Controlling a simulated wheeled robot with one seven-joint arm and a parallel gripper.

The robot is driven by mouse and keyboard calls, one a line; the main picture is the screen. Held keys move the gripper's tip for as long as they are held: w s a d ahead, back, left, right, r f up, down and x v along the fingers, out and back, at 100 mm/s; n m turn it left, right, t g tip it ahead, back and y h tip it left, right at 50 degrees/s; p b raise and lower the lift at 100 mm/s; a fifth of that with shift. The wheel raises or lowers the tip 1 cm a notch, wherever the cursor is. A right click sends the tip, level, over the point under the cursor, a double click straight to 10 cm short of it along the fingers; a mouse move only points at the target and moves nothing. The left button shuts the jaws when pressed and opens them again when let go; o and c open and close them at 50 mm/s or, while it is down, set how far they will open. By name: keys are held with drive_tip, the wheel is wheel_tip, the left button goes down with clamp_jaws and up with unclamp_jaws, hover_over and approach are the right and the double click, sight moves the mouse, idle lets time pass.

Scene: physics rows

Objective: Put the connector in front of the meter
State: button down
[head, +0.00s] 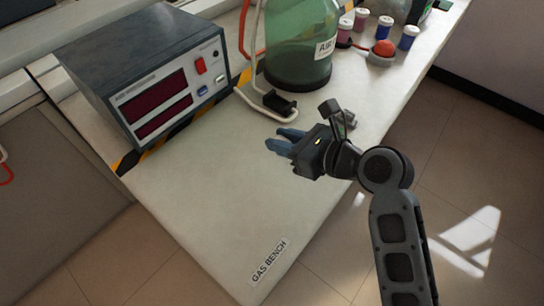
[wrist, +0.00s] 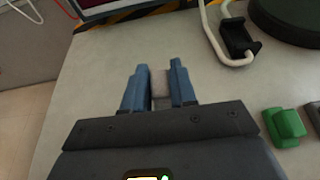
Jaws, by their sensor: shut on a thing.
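The meter (head: 150,75) is a dark grey box with two dark red displays and a red switch, at the back left of the bench in the head view. Its lower front edge shows at the top of the wrist view (wrist: 100,6). My gripper (head: 281,141) is over the bench, to the right of the meter's front and apart from it. In the wrist view my gripper (wrist: 159,72) has its blue fingers closed on a small light grey piece (wrist: 160,88), which I take to be the connector. The fingers hide most of it, and it does not show clearly in the head view.
A black cradle (head: 279,103) on a white tube and a green gas bottle (head: 300,45) stand behind my gripper. A green block (wrist: 287,125) lies to the right in the wrist view. Coloured pots and a red button (head: 383,48) stand farther back. The bench front is clear.

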sight(272, 167)
drive_tip(key=shift+s+a+f, duration=0.15)
drive_tip(key=shift+a+f, duration=0.25)
drive_tip(key=shift+a, duration=0.15)
drive_tip(key=shift+s+a+f, duration=0.1)
drive_tip(key=shift+a+f, duration=0.25)
drive_tip(key=shift+a, duration=0.2)
drive_tip(key=shift+f+b, duration=0.3)
drive_tip(key=shift+f, duration=1.65)
drive_tip(key=c, duration=0.9)
unclamp_jaws()
drive_tip(key=shift+f, duration=0.15)
drive_tip(key=shift+d+r, duration=0.15)
drive_tip(key=shift+r, duration=0.1)
drive_tip(key=v, duration=1.1)
drive_tip(key=shift+s+d, duration=0.2)
drive_tip(key=shift+s, duration=0.1)
